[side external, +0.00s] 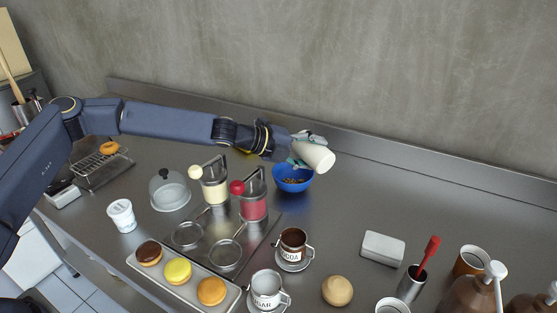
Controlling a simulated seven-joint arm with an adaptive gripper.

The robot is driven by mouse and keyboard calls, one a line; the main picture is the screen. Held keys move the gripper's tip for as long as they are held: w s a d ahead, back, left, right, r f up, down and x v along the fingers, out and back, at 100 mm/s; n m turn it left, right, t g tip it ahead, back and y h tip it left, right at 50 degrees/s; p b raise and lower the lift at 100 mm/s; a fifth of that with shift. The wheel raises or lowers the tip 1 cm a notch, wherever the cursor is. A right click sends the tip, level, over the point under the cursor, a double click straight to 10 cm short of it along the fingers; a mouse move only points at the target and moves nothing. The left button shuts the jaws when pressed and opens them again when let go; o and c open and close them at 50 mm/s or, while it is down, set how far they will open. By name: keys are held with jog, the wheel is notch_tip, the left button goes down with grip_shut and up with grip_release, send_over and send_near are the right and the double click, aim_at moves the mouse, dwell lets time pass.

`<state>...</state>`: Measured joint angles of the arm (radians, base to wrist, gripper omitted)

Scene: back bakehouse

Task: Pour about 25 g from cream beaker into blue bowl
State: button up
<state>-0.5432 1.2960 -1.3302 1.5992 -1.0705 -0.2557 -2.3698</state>
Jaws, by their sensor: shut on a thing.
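My gripper (300,149) is shut on the cream beaker (316,156). The beaker is tilted over onto its side, above and slightly right of the blue bowl (293,180). The blue bowl stands upright on the steel counter, with some brownish, grainy contents visible inside. The beaker's mouth and what is in it are hard to make out. No falling stream can be made out between beaker and bowl.
Two dispensers, one cream (214,185) and one red (253,205), stand left of the bowl. A cocoa cup (292,243) and sugar cup (267,287) stand in front. A white block (382,248) lies right. The counter right of the bowl is clear.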

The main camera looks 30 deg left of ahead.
jog(key=shift+w+a+r+n+h+b, duration=0.15)
jog(key=shift+a+r+n+h+b, duration=0.1)
jog(key=shift+r+n+h+b, duration=0.3)
jog(key=shift+w+a+r+n+h+b, duration=0.1)
jog(key=shift+a+r+n+h+b, duration=0.2)
jog(key=shift+n+h+b, duration=0.3)
dwell(3.8)
jog(key=shift+d, duration=0.1)
